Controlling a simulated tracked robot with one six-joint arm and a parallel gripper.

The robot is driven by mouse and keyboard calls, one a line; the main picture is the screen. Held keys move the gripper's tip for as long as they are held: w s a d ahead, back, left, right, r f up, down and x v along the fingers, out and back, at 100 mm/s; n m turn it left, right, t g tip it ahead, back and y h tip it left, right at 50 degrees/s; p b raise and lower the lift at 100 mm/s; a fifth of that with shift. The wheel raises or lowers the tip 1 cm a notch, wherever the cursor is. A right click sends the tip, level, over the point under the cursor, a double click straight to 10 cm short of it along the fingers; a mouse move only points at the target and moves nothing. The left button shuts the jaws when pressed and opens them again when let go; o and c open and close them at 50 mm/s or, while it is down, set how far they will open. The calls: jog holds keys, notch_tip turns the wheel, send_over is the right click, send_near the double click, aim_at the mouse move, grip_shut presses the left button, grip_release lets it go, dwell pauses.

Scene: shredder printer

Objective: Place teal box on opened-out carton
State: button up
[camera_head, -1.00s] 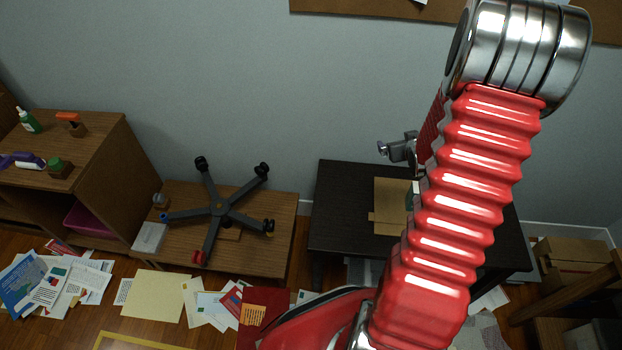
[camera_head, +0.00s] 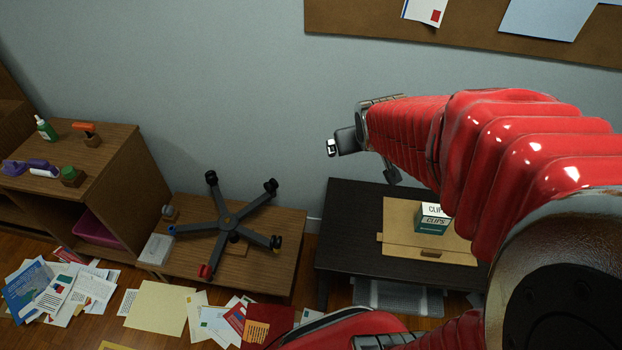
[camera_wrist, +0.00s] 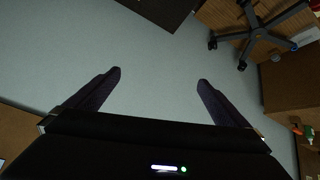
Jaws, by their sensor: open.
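The teal box (camera_head: 431,219), teal and white with "CLIPS" lettering, sits upright on the opened-out carton (camera_head: 400,245). The flat tan carton lies on the dark table; my arm hides part of its right side. My gripper (camera_head: 338,146) is raised above the table's left part, up and to the left of the box and apart from it. In the wrist view my gripper (camera_wrist: 160,80) has its two dark fingers spread wide with nothing between them. The wrist view faces the wall, and neither box nor carton shows there.
The dark table (camera_head: 345,225) has bare room left of the carton. A wooden table (camera_head: 270,262) beside it bears an upturned chair base (camera_head: 228,219). A wooden cabinet (camera_head: 110,160) stands at far left. Papers (camera_head: 160,305) litter the floor. A corkboard (camera_head: 460,30) hangs on the wall.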

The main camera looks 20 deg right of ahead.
jog(key=s+a+r+g+y, duration=0.1)
jog(key=s+a+r, duration=0.1)
jog(key=s+a, duration=0.6)
jog(key=s+a+r+n+y, duration=0.1)
jog(key=s+a+r+y, duration=0.1)
jog(key=s+a, duration=0.5)
jog(key=shift+s+a+r+n+g, duration=0.3)
jog(key=shift+s+a+r+g, duration=0.1)
jog(key=shift+a+r, duration=0.45)
